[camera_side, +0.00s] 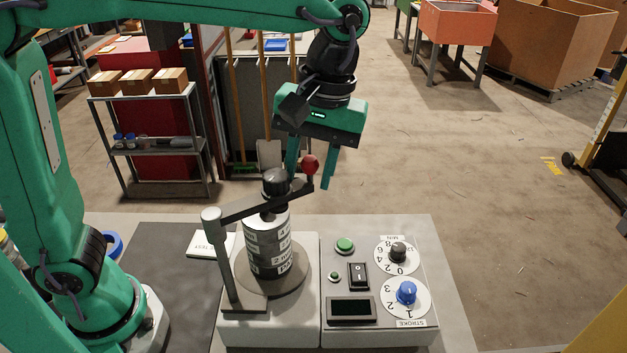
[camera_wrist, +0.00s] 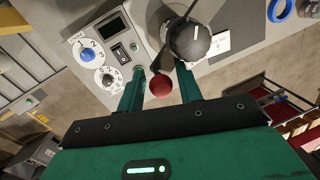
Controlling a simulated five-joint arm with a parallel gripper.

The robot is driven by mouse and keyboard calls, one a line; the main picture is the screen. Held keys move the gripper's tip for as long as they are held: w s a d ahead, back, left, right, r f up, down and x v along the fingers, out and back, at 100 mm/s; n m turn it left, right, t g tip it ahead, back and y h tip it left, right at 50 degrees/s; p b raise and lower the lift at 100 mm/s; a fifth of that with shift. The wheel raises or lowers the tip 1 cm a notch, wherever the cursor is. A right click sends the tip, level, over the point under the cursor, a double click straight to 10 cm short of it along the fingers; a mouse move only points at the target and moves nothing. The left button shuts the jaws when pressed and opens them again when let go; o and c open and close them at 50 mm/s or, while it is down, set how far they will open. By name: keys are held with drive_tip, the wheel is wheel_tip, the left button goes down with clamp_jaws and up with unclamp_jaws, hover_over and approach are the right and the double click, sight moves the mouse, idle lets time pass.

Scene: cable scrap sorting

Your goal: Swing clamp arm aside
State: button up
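The dark clamp arm (camera_side: 245,208) runs from a grey post (camera_side: 224,262) across the top of a stacked, labelled cylinder (camera_side: 268,243). A black knob (camera_side: 275,181) sits above the cylinder; in the wrist view the knob (camera_wrist: 190,40) shows a white mark. The clamp arm ends in a red ball (camera_side: 310,164). My gripper (camera_side: 308,178) is open, pointing down, with its fingers on either side of the red ball. In the wrist view the red ball (camera_wrist: 160,85) lies between the two green fingers, with gaps visible. I cannot tell whether either finger touches it.
A control panel right of the cylinder has a green button (camera_side: 345,245), a black rocker switch (camera_side: 357,275), a black dial (camera_side: 398,252) and a blue dial (camera_side: 406,292). A white card (camera_side: 211,244) and blue ring (camera_side: 113,244) lie to the left. The floor beyond is open.

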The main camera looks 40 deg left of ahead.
drive_tip(key=shift+o, duration=0.5)
drive_tip(key=shift+r, duration=0.1)
drive_tip(key=shift+r, duration=0.15)
drive_tip(key=shift+w+d+r, duration=0.1)
drive_tip(key=shift+w+r, duration=0.1)
drive_tip(key=shift+r, duration=1)
drive_tip(key=shift+w+d+r, duration=0.15)
drive_tip(key=shift+r, duration=1)
drive_tip(key=shift+w+d+r, duration=0.1)
drive_tip(key=shift+w+r, duration=0.1)
drive_tip(key=shift+r, duration=1)
drive_tip(key=shift+m, duration=0.3)
drive_tip(key=shift+c, duration=0.2)
drive_tip(key=m, duration=0.2)
drive_tip(key=w+d+m+g+y, duration=0.1)
drive_tip(key=m, duration=0.2)
drive_tip(key=m+g, duration=0.1)
drive_tip(key=m, duration=0.2)
drive_tip(key=shift+w+d+f+y, duration=0.15)
drive_tip(key=shift+w+y, duration=0.15)
drive_tip(key=shift+s+f, duration=0.1)
drive_tip(key=shift+f, duration=0.05)
drive_tip(key=shift+g, duration=0.3)
drive_tip(key=shift+x, duration=3.75)
